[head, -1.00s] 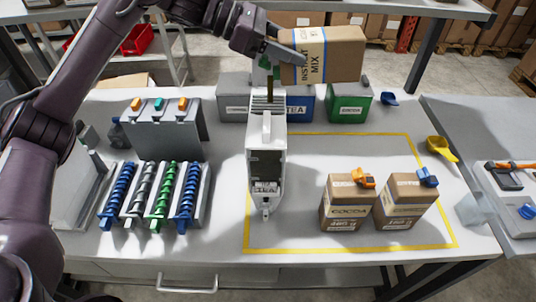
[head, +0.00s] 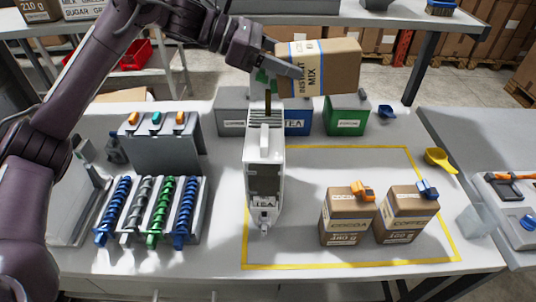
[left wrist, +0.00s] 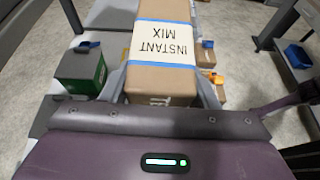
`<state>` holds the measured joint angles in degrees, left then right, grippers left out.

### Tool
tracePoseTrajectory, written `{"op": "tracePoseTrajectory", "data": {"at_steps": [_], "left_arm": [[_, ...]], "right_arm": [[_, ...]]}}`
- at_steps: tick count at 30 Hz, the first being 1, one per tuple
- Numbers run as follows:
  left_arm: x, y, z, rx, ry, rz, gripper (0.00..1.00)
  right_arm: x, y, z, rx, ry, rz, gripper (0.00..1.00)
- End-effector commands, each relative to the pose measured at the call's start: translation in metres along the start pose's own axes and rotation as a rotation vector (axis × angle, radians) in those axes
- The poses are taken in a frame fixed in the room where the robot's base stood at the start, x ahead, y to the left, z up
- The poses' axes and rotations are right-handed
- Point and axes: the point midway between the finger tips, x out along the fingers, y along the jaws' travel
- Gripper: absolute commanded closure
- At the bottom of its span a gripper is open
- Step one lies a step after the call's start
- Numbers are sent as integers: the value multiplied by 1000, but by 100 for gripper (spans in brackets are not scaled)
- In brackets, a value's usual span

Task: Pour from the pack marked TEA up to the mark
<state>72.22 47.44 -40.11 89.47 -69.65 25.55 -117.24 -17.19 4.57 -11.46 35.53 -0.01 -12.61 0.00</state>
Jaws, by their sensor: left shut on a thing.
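My left gripper (head: 290,68) is shut on a brown pack (head: 335,67) with a white band reading INSTANT MIX. The pack lies tipped on its side, above and right of the white dispenser (head: 264,165). No TEA mark shows on its visible faces. In the left wrist view the pack (left wrist: 162,80) fills the space between the fingers. The dispenser has a dark window and a TEA label low on its front. A thin dark brown streak (head: 268,101) stands between the pack's left end and the dispenser's top. The fill mark and level cannot be made out. My right gripper is out of view.
COCOA (head: 347,218) and COFFEE (head: 406,215) packs with clips stand inside the yellow outline. Behind are a blue TEA bin (head: 297,121) and a green bin (head: 346,115). Several coloured augers (head: 150,210) lie left. A yellow scoop (head: 440,160) is at right. The outline's middle is clear.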

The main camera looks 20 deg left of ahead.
Motion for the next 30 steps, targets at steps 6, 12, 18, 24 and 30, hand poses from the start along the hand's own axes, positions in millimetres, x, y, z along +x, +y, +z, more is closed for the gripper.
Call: {"op": "tracePoseTrajectory", "data": {"at_steps": [6, 12, 18, 24, 30], "left_arm": [[0, 0, 0, 1, -2, 0, 82], [0, 0, -1, 1, -14, 1, 82], [-2, 0, 0, 1, -27, 1, 82], [-2, 0, 0, 1, -28, 0, 82], [-2, 0, 0, 1, -27, 0, 82]], "right_arm": [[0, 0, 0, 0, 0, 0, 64], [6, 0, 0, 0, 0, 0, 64], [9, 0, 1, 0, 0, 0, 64], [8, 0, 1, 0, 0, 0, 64], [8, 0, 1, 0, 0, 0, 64]]}}
